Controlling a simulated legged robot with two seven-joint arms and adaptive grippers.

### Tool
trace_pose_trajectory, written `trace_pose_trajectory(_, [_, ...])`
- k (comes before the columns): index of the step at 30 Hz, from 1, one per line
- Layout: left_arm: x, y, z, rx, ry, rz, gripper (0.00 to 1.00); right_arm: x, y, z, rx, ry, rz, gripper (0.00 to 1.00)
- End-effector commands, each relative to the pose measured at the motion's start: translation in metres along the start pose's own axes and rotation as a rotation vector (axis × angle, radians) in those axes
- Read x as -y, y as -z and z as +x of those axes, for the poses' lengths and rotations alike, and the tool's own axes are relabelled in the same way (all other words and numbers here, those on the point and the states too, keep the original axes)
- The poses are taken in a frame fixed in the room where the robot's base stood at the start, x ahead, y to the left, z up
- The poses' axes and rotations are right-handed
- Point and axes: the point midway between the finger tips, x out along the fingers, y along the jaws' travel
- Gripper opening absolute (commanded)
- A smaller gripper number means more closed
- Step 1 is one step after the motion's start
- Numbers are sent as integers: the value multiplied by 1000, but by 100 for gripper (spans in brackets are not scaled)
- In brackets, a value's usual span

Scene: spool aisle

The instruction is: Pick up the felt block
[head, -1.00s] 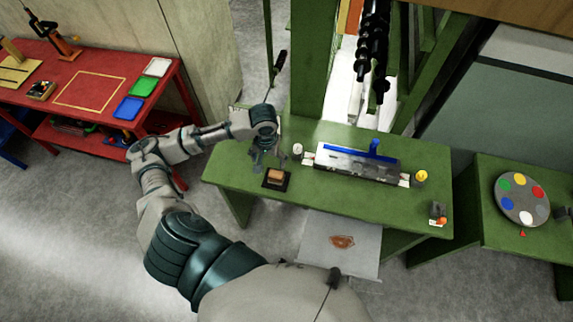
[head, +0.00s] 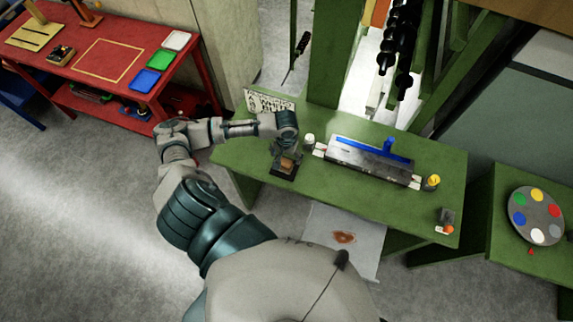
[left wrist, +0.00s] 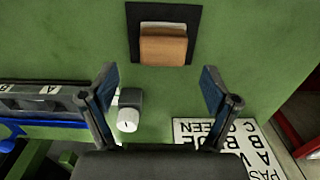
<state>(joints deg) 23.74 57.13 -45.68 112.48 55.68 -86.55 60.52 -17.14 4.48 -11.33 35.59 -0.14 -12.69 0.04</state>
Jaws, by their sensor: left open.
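The felt block (head: 287,163) is tan-brown with a pale side. It sits on a black square pad (head: 283,174) at the left end of the green bench. In the left wrist view the block (left wrist: 163,47) lies on the pad (left wrist: 135,34), ahead of the fingertips and roughly centred between them. My left gripper (head: 286,152) is open and empty, close to the block, its fingers partly hiding it in the head view. Both blue-padded fingers of the left gripper (left wrist: 160,75) show spread apart in the left wrist view. My right gripper is not in view.
A white-topped knob (head: 308,140) stands right of the block, then a long metal fixture with a blue bar (head: 370,150). A green upright (head: 337,55) rises at the bench's back.

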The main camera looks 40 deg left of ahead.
Motion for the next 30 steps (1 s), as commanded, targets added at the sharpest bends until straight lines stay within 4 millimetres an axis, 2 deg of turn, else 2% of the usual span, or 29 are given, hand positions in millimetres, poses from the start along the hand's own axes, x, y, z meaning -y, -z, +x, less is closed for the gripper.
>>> trace_pose_trajectory(10, [-2,-4,46,2,2,-1,88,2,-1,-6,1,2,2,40])
trace_pose_trajectory(19, [-4,-5,51,-1,4,1,88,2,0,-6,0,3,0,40])
trace_pose_trajectory(27, [-2,-4,52,1,1,1,22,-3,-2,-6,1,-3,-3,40])
trace_pose_trajectory(30, [-2,-4,52,1,2,1,22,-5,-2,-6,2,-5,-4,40])
